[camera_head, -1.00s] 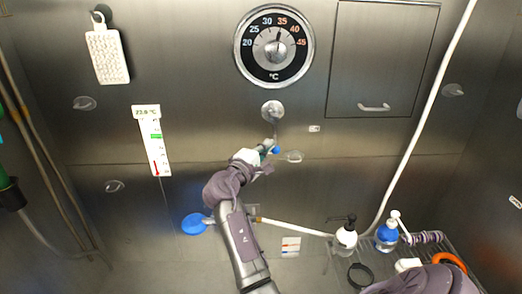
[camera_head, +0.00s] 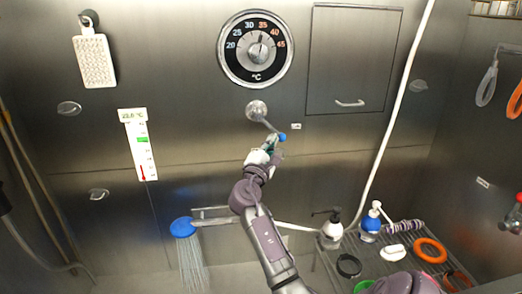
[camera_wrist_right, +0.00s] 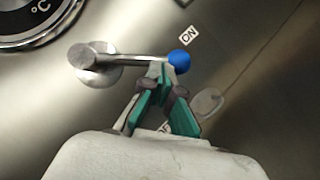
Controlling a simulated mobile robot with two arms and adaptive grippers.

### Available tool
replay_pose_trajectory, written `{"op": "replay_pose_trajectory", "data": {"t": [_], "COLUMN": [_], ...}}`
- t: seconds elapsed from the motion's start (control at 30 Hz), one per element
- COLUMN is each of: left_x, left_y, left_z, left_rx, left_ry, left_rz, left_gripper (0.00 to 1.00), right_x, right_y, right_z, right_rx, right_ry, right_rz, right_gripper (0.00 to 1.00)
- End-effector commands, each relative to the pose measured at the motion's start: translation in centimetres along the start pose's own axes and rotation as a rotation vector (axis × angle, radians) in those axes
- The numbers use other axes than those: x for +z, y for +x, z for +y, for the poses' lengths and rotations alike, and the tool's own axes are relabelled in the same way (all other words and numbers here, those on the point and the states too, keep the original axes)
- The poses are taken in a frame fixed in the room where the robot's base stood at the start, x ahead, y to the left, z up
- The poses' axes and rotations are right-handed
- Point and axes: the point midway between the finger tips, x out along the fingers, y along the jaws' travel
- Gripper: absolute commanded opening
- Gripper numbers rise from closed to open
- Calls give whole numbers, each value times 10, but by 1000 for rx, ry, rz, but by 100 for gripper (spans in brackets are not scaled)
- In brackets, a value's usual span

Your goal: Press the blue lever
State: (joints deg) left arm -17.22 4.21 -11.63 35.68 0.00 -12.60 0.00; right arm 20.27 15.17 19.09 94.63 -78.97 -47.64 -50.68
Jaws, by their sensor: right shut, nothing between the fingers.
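The lever is a metal rod on a round wall mount, with a blue ball at its tip (camera_head: 282,137); it points down to the right, its tip close to a small ON label (camera_head: 296,126). In the right wrist view the blue ball (camera_wrist_right: 179,61) sits just beyond the fingertips. My right gripper (camera_head: 271,143) is shut with nothing in it, its fingertips (camera_wrist_right: 163,72) against or very near the underside of the rod beside the ball. Water streams from the blue shower head (camera_head: 183,227).
A temperature dial (camera_head: 256,48) is above the lever and a thermometer (camera_head: 139,145) to its left. A white hose (camera_head: 400,110) runs down the wall at right. Bottles (camera_head: 332,230), a soap bar (camera_head: 393,252) and rings (camera_head: 430,250) are on a rack at lower right.

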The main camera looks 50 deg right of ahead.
Motion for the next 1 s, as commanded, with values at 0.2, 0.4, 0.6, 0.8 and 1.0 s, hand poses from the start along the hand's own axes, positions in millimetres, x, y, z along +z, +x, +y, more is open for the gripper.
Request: {"op": "replay_pose_trajectory", "data": {"t": [0.2,0.4,0.6,0.8,1.0], "left_x": [8,3,1,3,4], "left_y": [1,7,11,14,15], "left_z": [-28,-5,6,-4,-8], "left_rx": [-34,-6,7,-5,-10], "left_ry": [4,-4,0,3,1], "left_rz": [-11,-4,-2,-4,-4], "left_gripper": [40,40,40,40,40], "right_x": [11,21,30,34,35], "right_y": [10,17,22,25,26], "right_z": [-2,-2,1,3,5], "right_rx": [19,100,187,264,298], "right_ry": [-26,-149,-279,-396,-445], "right_rz": [-1,-2,-2,-2,-1], "right_gripper": [0,0,0,0,0]}}
